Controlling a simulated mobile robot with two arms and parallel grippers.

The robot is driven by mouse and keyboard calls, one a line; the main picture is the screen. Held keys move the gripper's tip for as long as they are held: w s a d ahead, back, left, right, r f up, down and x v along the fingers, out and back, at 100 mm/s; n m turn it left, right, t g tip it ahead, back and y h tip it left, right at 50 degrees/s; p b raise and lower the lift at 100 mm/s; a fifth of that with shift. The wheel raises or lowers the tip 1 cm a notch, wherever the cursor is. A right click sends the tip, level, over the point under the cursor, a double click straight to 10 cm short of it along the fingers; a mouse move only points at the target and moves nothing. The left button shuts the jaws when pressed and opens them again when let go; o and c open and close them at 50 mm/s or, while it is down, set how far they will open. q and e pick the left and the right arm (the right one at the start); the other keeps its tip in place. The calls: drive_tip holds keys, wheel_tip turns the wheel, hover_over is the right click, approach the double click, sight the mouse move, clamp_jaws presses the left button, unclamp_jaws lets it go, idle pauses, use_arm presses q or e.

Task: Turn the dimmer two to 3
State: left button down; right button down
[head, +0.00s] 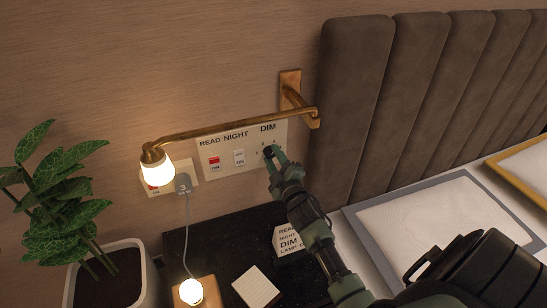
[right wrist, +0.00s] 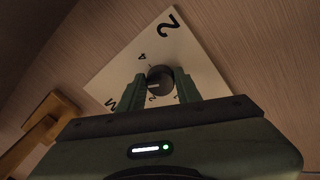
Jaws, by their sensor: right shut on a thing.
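A pale wall panel (head: 218,172) carries the labels READ, NIGHT and DIM, with a dark round dimmer knob (head: 268,152) under DIM. My right gripper (head: 272,156) reaches up to the panel and is shut on this knob. In the right wrist view the knob (right wrist: 160,77) sits between the two fingers of the gripper (right wrist: 160,90). Small numerals ring the knob, a 4 among them, and a large 2 is printed near the panel's corner. The fingers hide part of the scale. I cannot tell which numeral the knob points to. My left gripper is out of view.
A brass lamp arm (head: 230,127) with a lit bulb (head: 156,173) crosses just above the panel. A plugged socket (head: 183,183) is left of it. Below, a dark tabletop (head: 215,240) holds a sign (head: 287,241) and a pale notepad (head: 256,287). A padded headboard (head: 355,100) stands at right.

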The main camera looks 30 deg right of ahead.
drive_tip(key=shift+f, duration=0.1)
drive_tip(key=c, duration=1)
unclamp_jaws()
drive_tip(key=shift+s, duration=0.15)
drive_tip(key=v, duration=0.7)
drive_tip(key=shift+s, duration=0.3)
